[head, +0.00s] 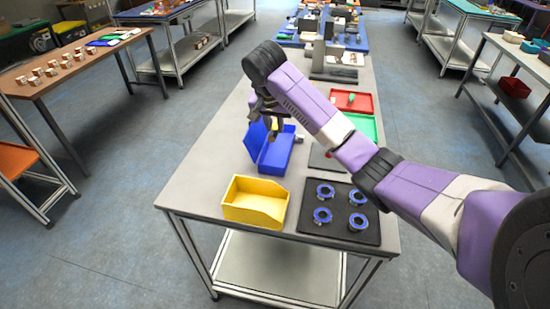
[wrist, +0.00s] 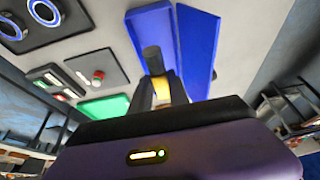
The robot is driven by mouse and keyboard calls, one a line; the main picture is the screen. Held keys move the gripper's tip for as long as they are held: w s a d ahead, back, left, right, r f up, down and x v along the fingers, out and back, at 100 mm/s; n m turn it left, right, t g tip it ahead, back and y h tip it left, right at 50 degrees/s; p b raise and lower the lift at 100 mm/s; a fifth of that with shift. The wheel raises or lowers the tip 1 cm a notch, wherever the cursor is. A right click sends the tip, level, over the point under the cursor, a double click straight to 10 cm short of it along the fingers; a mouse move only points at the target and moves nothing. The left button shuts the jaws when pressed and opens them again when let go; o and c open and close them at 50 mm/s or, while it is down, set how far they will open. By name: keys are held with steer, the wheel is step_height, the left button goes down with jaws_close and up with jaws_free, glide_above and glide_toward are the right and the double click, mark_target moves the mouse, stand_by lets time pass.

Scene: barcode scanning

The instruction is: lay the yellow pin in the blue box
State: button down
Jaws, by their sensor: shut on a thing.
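The blue box (head: 277,152) stands open on the grey table, with a raised blue panel on its left side. In the wrist view the blue box (wrist: 160,32) lies just beyond my fingers. My gripper (head: 272,132) hangs over the blue box in the head view. In the wrist view my gripper (wrist: 160,82) is shut on a yellow piece, which I take for the yellow pin (wrist: 161,88). A dark cylinder shows just past the fingers; I cannot tell whether it belongs to the pin. The pin is too small to make out in the head view.
A yellow bin (head: 243,212) stands at the table's near edge. Beside it a black mat (head: 340,215) carries several blue-rimmed rings. A green tray (head: 363,126) and a red tray (head: 352,100) lie behind my arm. Bare table lies left of the blue box.

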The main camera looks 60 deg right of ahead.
mark_target(272, 137)
step_height(272, 137, down, 11)
steer(key=shift+f+p, duration=0.2)
steer(key=shift+p, duration=0.5)
steer(key=shift+f, duration=0.1)
steer(key=shift+f, duration=0.25)
steer(key=c, duration=1.3)
jaws_free()
steer(key=shift+o, duration=0.2)
steer(key=shift+r, duration=0.1)
steer(key=shift+r, duration=0.45)
steer(key=v, duration=1.1)
steer(key=shift+s+a+r+b, duration=0.15)
steer(key=shift+r+b, duration=0.15)
steer(key=shift+r, duration=0.05)
